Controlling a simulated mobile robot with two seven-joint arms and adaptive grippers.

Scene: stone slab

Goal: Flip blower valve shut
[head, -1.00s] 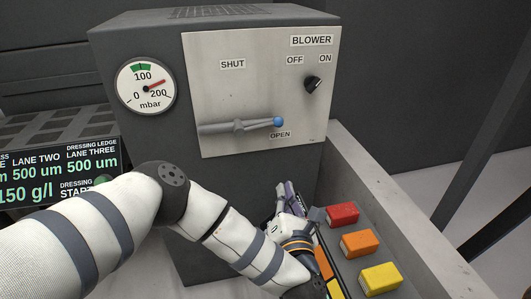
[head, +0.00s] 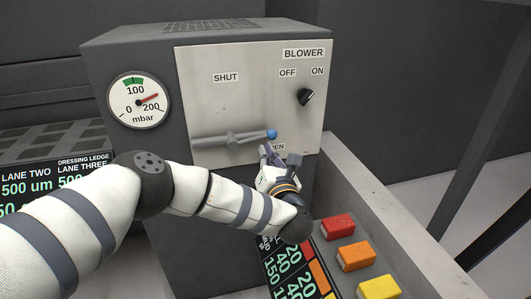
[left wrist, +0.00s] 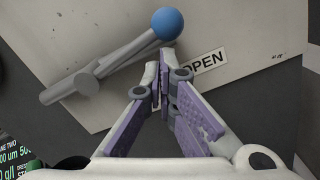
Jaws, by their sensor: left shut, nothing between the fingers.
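The blower valve lever (head: 235,138) is a grey handle with a blue ball end (head: 271,134). It lies nearly level on the pale panel, with the ball beside the OPEN label; the SHUT label (head: 226,77) is above it. My left gripper (head: 269,150) is just below the ball, its fingers pointing up at the panel and covering part of the OPEN label. In the left wrist view the fingers (left wrist: 165,75) are closed together and empty, just below the blue ball (left wrist: 167,23). I cannot tell whether they touch it. My right gripper is not in view.
A round gauge (head: 139,101) reads high, left of the panel. A black blower knob (head: 306,97) is at the upper right. Red (head: 338,226), orange (head: 355,256) and yellow (head: 378,288) blocks sit on the right. A display (head: 58,184) is at the left.

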